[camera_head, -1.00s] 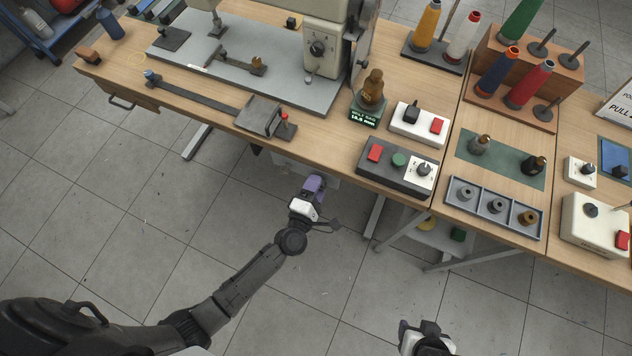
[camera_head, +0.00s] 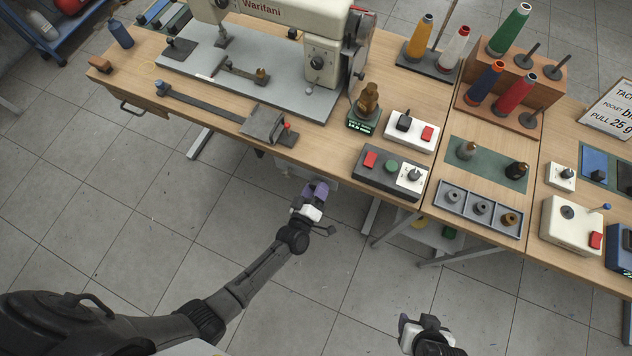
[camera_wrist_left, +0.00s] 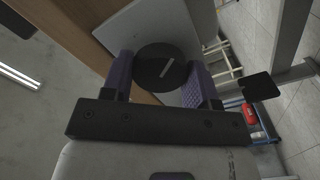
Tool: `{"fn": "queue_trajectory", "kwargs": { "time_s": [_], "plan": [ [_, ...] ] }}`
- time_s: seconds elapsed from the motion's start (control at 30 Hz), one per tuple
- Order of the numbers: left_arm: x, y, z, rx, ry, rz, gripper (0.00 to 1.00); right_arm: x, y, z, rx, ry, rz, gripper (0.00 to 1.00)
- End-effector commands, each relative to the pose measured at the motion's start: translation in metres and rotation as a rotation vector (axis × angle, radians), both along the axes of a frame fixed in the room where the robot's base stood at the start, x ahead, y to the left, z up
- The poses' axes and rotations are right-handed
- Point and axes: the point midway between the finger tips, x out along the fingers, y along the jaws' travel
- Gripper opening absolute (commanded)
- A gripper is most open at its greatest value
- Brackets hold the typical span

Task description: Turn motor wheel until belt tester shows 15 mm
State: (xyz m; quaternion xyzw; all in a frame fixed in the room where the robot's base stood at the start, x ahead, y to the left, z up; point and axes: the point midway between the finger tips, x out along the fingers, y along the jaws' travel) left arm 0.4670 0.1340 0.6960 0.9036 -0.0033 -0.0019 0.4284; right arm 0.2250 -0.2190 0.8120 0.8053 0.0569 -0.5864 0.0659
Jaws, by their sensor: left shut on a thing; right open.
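The motor wheel (camera_wrist_left: 160,67) is a dark round disc with a pale line mark, below the table edge in the left wrist view. My left gripper (camera_head: 316,189) has its purple fingers on either side of the wheel and is shut on it. In the head view the wheel is hidden under the table. My right gripper (camera_head: 425,324) is open and empty over the floor at the bottom.
The sewing machine (camera_head: 290,14) stands on a grey plate behind the front edge. A dark control box (camera_head: 390,172) with red and green buttons sits right of the tester. A grey tray (camera_head: 478,211) holds several small parts. The floor around my arms is clear.

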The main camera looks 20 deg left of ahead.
Motion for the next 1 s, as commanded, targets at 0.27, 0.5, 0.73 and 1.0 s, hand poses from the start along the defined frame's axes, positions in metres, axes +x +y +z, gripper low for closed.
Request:
{"fn": "queue_trajectory", "kwargs": {
  "time_s": [0.27,0.5,0.73,1.0],
  "plan": [
    [0.000,0.000,0.002,0.155,-0.002,0.001,0.30,0.000,0.000,0.011,0.000,0.000,0.000,0.58],
    [0.000,0.000,0.001,0.223,-0.002,0.001,0.30,0.000,0.001,0.014,0.005,0.000,-0.004,0.58],
    [0.000,0.000,0.001,0.240,-0.004,0.001,0.30,0.000,0.003,0.015,0.009,0.000,-0.006,0.58],
    [0.000,0.000,0.000,0.241,-0.004,0.001,0.30,0.000,0.003,0.015,0.011,0.001,-0.007,0.58]
  ]
}}
